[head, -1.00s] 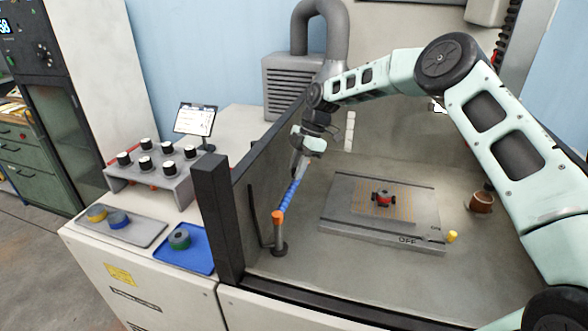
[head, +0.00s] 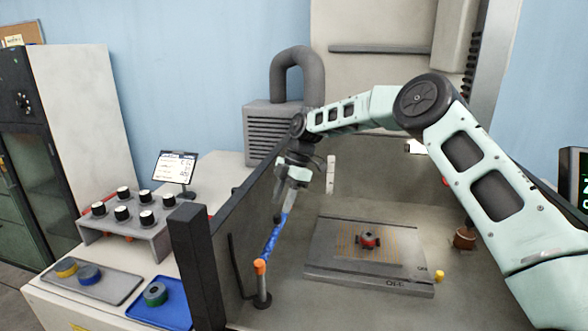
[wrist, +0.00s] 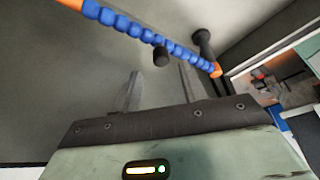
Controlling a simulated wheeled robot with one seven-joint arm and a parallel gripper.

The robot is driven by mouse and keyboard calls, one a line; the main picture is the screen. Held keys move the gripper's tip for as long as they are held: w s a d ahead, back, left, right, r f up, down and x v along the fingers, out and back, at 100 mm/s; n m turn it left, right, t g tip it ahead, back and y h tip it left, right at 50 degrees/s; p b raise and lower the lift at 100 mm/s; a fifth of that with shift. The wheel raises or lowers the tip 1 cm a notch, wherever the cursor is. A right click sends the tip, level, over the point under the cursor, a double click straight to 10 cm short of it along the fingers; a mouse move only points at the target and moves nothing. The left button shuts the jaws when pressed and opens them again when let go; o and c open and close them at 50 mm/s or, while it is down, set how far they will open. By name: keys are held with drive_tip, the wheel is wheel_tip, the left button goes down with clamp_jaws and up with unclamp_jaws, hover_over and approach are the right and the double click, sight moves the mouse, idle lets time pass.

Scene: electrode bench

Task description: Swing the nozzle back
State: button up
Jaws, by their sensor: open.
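The nozzle is a blue segmented hose (head: 274,235) with orange ends, on a short dark post (head: 262,299) inside the bench enclosure. It slants from the post toward the back; its far end is hidden by my gripper (head: 288,196) in the head view. In the wrist view the hose (wrist: 150,37) crosses just beyond my open gripper (wrist: 160,82). A small dark knob (wrist: 160,56) shows beside the hose, between the two fingers in the picture. The fingers hold nothing; I cannot tell whether they touch the hose.
A dark wall with a thick front post (head: 198,265) runs close left of the nozzle. A grey plate (head: 350,278) bears a red and black part (head: 368,240) to the right. A brown cup (head: 464,238) stands farther right. Bare floor lies between nozzle and plate.

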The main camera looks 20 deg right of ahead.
drive_tip(key=b+v, duration=0.1)
drive_tip(key=v, duration=1.2)
drive_tip(key=shift+d, duration=0.1)
drive_tip(key=s+a+r+m+h, duration=0.1)
drive_tip(key=s+a, duration=0.3)
drive_tip(key=a, duration=0.3)
drive_tip(key=s+a+m, duration=0.1)
drive_tip(key=s+a, duration=0.4)
drive_tip(key=a, duration=0.1)
drive_tip(key=s+a+m+h, duration=0.1)
drive_tip(key=s+a, duration=0.2)
drive_tip(key=s, duration=0.3)
drive_tip(key=s+a+m, duration=0.2)
drive_tip(key=s+a, duration=0.2)
drive_tip(key=s, duration=0.3)
drive_tip(key=s+d+f+m, duration=0.2)
drive_tip(key=s+f, duration=0.1)
drive_tip(key=s, duration=0.5)
drive_tip(key=s+d+f+m+h, duration=0.1)
drive_tip(key=s+d+f+m, duration=0.1)
drive_tip(key=s, duration=0.7)
drive_tip(key=s+d+f+m+t, duration=0.1)
drive_tip(key=s+d+f+m, duration=0.1)
drive_tip(key=s, duration=0.6)
drive_tip(key=shift+s+d+f+m+h, duration=0.25)
drive_tip(key=shift+d+f+m+h, duration=0.1)
drive_tip(key=shift+f+m, duration=0.55)
